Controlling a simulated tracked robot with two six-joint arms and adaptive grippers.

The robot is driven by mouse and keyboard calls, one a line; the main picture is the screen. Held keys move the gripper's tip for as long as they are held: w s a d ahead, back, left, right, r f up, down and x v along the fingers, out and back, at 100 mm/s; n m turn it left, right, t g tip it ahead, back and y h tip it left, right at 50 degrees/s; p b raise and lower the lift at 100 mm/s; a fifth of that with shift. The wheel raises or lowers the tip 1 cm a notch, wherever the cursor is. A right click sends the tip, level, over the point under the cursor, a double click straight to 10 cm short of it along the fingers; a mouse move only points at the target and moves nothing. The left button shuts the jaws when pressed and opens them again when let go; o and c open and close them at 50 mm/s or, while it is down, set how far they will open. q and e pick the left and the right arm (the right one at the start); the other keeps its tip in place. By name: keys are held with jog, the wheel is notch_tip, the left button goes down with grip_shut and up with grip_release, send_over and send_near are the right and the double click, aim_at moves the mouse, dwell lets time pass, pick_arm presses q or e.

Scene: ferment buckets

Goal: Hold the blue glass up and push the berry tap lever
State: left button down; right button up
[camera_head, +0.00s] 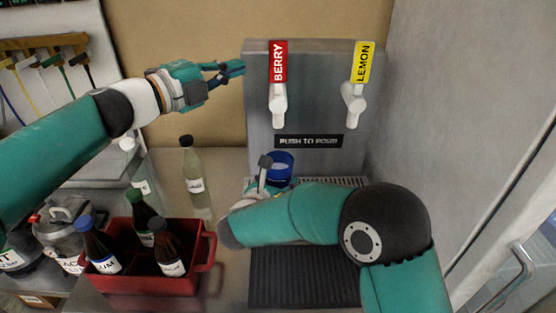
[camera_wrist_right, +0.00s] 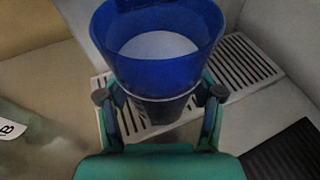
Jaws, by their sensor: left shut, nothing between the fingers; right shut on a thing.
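The berry tap has a red lever (camera_head: 278,62) labelled BERRY and a white spout (camera_head: 279,106) on the steel tower's front. My left gripper (camera_head: 236,69) is shut and empty, its fingertips left of the red lever and apart from it. My right gripper (camera_head: 265,170) is shut on the blue glass (camera_head: 281,162), which is upright below the berry spout. In the right wrist view, the fingers (camera_wrist_right: 160,97) grip the glass (camera_wrist_right: 155,70) from both sides, above the drip grate. A pale round area shows inside it; I cannot tell if it is liquid.
The lemon tap's yellow lever (camera_head: 363,62) is right of the berry one. A clear bottle (camera_head: 194,172) stands left of the tower. A red crate (camera_head: 150,284) with several dark bottles is at the front left. A black ribbed mat (camera_head: 300,285) lies below my right arm.

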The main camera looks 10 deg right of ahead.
jog(key=s+a+b, duration=0.1)
jog(key=s+b, duration=0.1)
jog(key=s, duration=0.6)
jog(key=shift+a, duration=0.35)
dwell(0.4)
